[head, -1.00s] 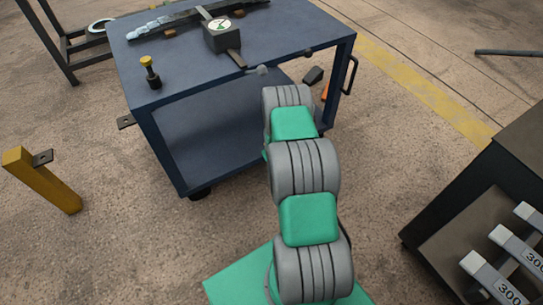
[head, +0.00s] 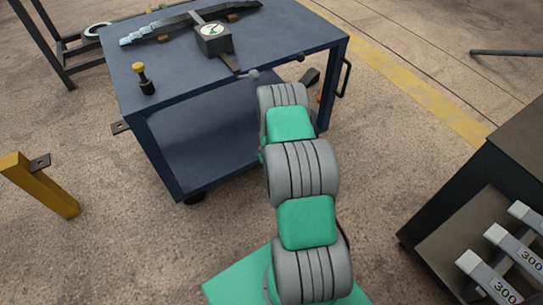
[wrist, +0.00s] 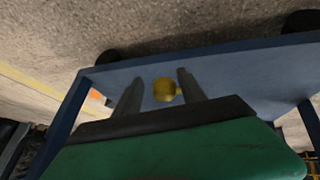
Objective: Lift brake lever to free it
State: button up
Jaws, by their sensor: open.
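A yellow rounded knob (wrist: 165,90) shows between the two fingers of my gripper (wrist: 158,92) in the wrist view. It may be the end of the brake lever; the rest of the lever is hidden. The fingers are apart, one on each side of the knob, and I cannot tell whether either touches it. In the head view my arm hides the gripper, at the front right of the blue cart (head: 195,92). A small dark piece (head: 311,76) sticks out beside the arm there; I cannot tell what it is.
On the cart top stand a gauge box (head: 213,40), a yellow-capped peg (head: 146,80) and a long grey spring-like strip (head: 165,27). A yellow post (head: 42,185) stands at left. A dark rack with weights marked 300 (head: 490,255) is at right.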

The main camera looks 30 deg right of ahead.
jog(key=p+v, duration=0.1)
jog(key=v, duration=0.5)
